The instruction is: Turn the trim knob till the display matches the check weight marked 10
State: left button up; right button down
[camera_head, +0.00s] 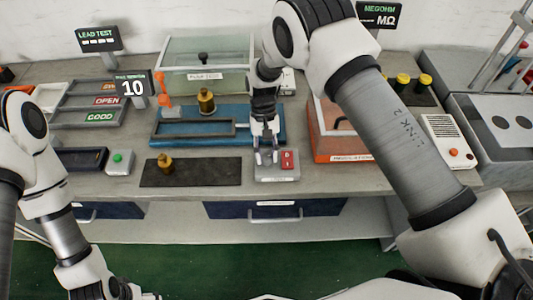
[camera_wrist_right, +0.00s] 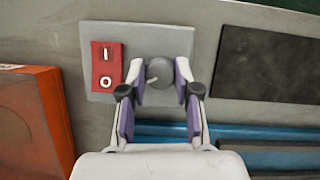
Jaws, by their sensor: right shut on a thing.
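A grey control box (camera_head: 276,180) stands near the table's front edge with a red rocker switch (camera_head: 288,160) on it. In the right wrist view the switch (camera_wrist_right: 106,65) is left of a round grey knob (camera_wrist_right: 161,73) with a pale pointer mark. My right gripper (camera_head: 266,157) reaches down to the box, its fingers shut on the knob from both sides. A dark sign (camera_head: 133,88) shows a white 10; its smaller line is too small to read. A brass weight (camera_head: 206,104) stands on the blue fixture; its marking is not legible. My left gripper is out of view.
Another brass piece (camera_head: 165,167) stands on a dark mat (camera_head: 205,175) left of the box. A blue fixture (camera_head: 175,133) lies behind. An orange-based case (camera_head: 340,146) is close on the right. A box with a green button (camera_head: 118,160) stands farther left.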

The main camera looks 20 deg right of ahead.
jog(key=shift+f, duration=0.15)
jog(key=c, duration=0.8)
grip_release()
jog(key=shift+c, duration=0.2)
jog(key=v, duration=1.2)
